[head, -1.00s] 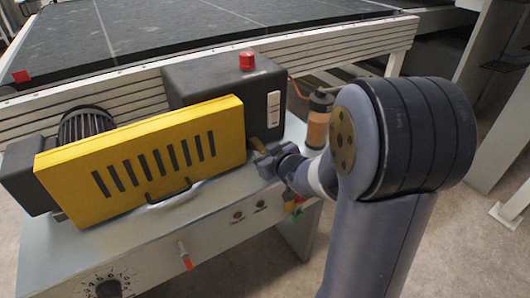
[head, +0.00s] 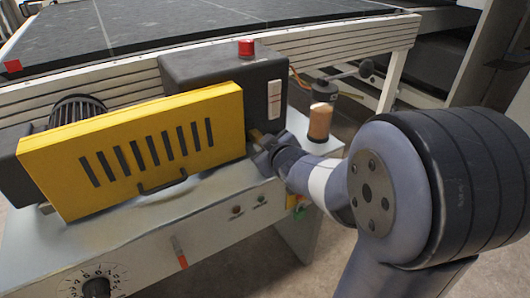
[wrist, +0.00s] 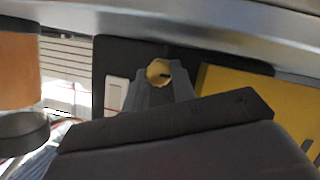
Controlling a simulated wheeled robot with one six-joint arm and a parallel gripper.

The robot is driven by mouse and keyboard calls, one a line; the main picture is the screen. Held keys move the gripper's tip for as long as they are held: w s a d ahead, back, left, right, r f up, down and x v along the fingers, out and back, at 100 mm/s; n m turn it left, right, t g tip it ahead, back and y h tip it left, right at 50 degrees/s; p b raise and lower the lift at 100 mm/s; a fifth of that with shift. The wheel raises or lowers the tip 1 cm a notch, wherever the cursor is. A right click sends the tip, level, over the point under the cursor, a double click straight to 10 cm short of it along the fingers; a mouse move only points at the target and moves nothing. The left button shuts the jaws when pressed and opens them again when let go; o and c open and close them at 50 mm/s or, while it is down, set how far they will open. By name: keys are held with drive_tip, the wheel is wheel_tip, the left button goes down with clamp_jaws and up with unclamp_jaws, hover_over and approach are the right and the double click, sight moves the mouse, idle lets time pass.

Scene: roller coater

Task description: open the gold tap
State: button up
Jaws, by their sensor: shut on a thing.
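The gold tap (wrist: 159,72) shows in the wrist view as a small round gold end between my fingertips, in front of the dark housing. In the head view a small bit of gold (head: 256,136) shows at the right end of the yellow cover, just beyond my gripper (head: 266,146). My gripper, seen also in the wrist view (wrist: 159,82), is shut on the gold tap. Most of the tap is hidden by the fingers, and I cannot tell how far it is turned.
The yellow slotted cover (head: 130,150) stands close left of my gripper. A dark box with a red button (head: 246,47) is behind it. An orange-brown cylinder with a dark cap (head: 320,121) stands to the right, also near in the wrist view (wrist: 18,70).

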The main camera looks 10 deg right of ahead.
idle(0.3)
drive_tip(key=o, duration=1)
drive_tip(key=p+v, duration=0.5)
drive_tip(key=v, duration=0.5)
drive_tip(key=shift+s, duration=0.4)
